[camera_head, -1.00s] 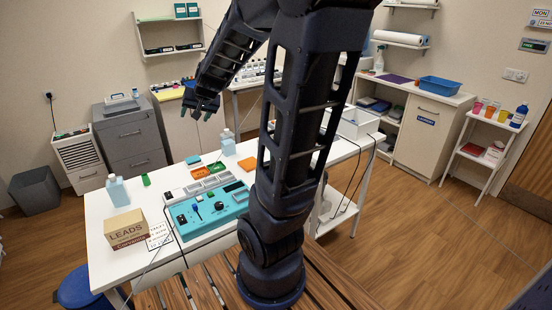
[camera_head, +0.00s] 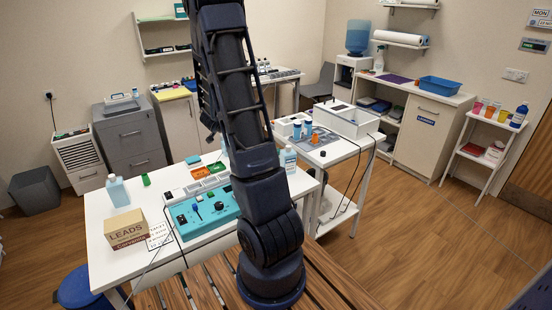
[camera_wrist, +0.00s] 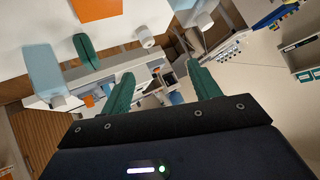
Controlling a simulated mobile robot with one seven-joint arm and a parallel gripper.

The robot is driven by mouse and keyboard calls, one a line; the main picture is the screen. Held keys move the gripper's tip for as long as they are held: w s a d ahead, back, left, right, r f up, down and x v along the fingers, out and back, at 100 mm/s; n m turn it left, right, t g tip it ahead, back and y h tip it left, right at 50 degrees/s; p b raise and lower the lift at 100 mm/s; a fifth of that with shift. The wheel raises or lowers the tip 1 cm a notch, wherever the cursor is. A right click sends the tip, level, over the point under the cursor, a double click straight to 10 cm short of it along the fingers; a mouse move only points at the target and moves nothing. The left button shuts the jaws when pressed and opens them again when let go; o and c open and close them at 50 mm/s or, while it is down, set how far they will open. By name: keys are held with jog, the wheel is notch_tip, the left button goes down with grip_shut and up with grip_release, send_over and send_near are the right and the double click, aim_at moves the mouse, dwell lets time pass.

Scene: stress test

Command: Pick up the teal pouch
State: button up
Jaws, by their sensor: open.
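A small flat teal item (camera_head: 193,160), which looks like the teal pouch, lies towards the back of the white table (camera_head: 108,236) in the head view. It lies behind the orange and green trays. My gripper (camera_wrist: 160,70) shows in the wrist view with its two green fingers spread apart and nothing between them. In the head view my arm rises over the table and the gripper is hidden behind it or too dark to make out. A dark teal-green object (camera_wrist: 85,47) shows left of the fingers in the wrist view; I cannot tell whether it is the pouch.
Another bottle (camera_head: 288,159) stands near my arm.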

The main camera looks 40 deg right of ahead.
jog(key=s+d+f+m+g+h, duration=0.1)
jog(key=s+d+f+g+h, duration=0.1)
jog(key=d+f, duration=0.3)
jog(key=s+d+f+m+g+h, duration=0.1)
jog(key=s+d+f+g, duration=0.1)
jog(key=d+f, duration=0.3)
jog(key=s+d+f+m+g+h, duration=0.1)
jog(key=s+d+f+g+h, duration=0.1)
jog(key=d+f, duration=0.3)
jog(key=shift+s+d+m+h, duration=0.1)
jog(key=shift+d+m+h, duration=0.05)
jog(key=shift+d, duration=1)
jog(key=shift+s+d+m+h, duration=0.1)
jog(key=shift+d+m+h, duration=0.05)
jog(key=shift+d, duration=1)
jog(key=shift+c, duration=0.4)
jog(key=c, duration=1)
